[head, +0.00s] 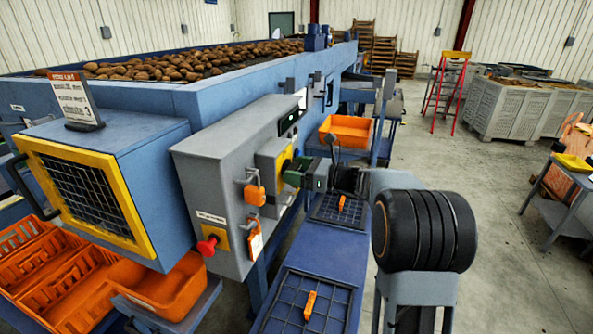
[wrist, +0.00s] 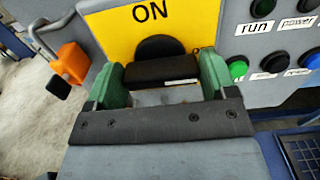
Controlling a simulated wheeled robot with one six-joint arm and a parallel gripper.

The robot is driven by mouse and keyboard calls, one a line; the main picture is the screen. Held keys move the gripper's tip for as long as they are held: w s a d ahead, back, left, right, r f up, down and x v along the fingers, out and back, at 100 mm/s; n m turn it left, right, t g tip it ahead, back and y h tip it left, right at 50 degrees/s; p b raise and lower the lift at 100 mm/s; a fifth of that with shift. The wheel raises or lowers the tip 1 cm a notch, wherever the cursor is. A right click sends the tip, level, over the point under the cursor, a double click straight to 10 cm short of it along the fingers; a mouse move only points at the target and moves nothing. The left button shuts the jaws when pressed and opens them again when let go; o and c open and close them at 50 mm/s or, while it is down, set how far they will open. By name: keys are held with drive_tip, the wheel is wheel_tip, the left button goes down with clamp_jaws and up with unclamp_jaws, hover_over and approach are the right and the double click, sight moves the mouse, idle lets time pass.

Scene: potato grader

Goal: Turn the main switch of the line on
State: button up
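The main switch has a yellow plate (wrist: 100,22) marked ON at its top, and it fills the upper middle of the wrist view. Its black handle (wrist: 160,69) lies crosswise below the letters, in front of a dark round base. My gripper (wrist: 162,80) has its two green fingers on either side of the handle, one at each end. I see no clear gap, but cannot tell whether the fingers press on it. In the head view my gripper (head: 293,173) is at the yellow plate on the grey cabinet (head: 215,170), hiding most of the switch.
An orange padlock-like piece (wrist: 73,57) hangs at left. The cabinet carries a red emergency knob (head: 207,246).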

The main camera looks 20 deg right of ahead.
drive_tip(key=c, duration=0.5)
drive_tip(key=shift+o, duration=0.2)
drive_tip(key=shift+f+n+b, duration=0.15)
drive_tip(key=shift+n+b, duration=0.15)
drive_tip(key=shift+b, duration=0.3)
drive_tip(key=n+b, duration=0.3)
drive_tip(key=b, duration=0.1)
drive_tip(key=shift+f, duration=0.2)
drive_tip(key=n+b, duration=0.3)
drive_tip(key=b, duration=0.1)
drive_tip(key=shift+n+b, duration=0.4)
drive_tip(key=n+b, duration=0.5)
drive_tip(key=b, duration=0.1)
drive_tip(key=n+b, duration=0.4)
drive_tip(key=n, duration=0.1)
drive_tip(key=shift+r+b, duration=0.2)
drive_tip(key=shift+b, duration=0.1)
drive_tip(key=shift+n, duration=0.4)
